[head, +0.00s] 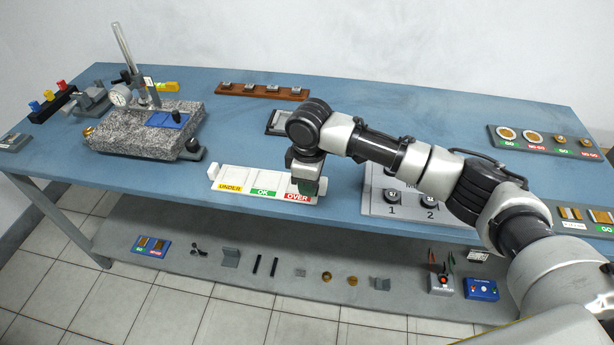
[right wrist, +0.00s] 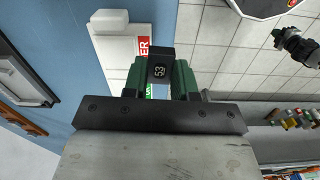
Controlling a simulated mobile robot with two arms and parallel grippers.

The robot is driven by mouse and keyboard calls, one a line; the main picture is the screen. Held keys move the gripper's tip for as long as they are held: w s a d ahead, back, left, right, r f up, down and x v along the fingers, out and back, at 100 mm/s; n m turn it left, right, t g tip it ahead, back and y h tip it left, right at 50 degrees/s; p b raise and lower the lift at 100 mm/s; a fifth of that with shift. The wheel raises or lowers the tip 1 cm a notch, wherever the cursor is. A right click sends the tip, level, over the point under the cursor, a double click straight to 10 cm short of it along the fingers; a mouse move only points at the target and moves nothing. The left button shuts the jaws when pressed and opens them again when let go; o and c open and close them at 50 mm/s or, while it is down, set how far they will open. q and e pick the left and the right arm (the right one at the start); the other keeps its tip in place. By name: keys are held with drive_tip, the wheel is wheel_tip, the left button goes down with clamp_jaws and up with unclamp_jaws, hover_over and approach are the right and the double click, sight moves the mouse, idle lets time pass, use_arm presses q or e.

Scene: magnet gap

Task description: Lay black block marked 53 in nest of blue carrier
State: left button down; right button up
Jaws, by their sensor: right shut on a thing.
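The black block marked 53 (right wrist: 160,66) is between the green fingers of my right gripper (right wrist: 160,80) in the right wrist view, its number facing the camera. In the head view my right gripper (head: 307,188) points down over the OVER end of the white sorting tray (head: 250,173). The gripper hides the block there, and I cannot tell the height of the block above the tray. The blue carrier (head: 166,119) lies on the granite plate (head: 140,136), left of the gripper; its nest is too small to make out. My left gripper is not in view.
A dial gauge stand (head: 131,85) rises beside the blue carrier on the granite. A grey board with numbered black pieces (head: 385,215) lies right of the tray. A brown rack (head: 262,91) stands at the back. Blue tabletop between granite and tray is clear.

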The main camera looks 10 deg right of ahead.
drive_tip(key=shift+s+d+f+m, duration=0.2)
drive_tip(key=shift+s+f+m, duration=0.1)
drive_tip(key=shift+s+f, duration=0.05)
drive_tip(key=s+d+f+m, duration=0.3)
drive_tip(key=s+f+m, duration=0.2)
drive_tip(key=s, duration=0.4)
drive_tip(key=s+d+f+m, duration=0.3)
drive_tip(key=s+f+m, duration=0.2)
drive_tip(key=s, duration=0.5)
drive_tip(key=shift+s+d+f+m, duration=0.2)
drive_tip(key=shift+f+m, duration=0.15)
drive_tip(key=shift+m, duration=0.75)
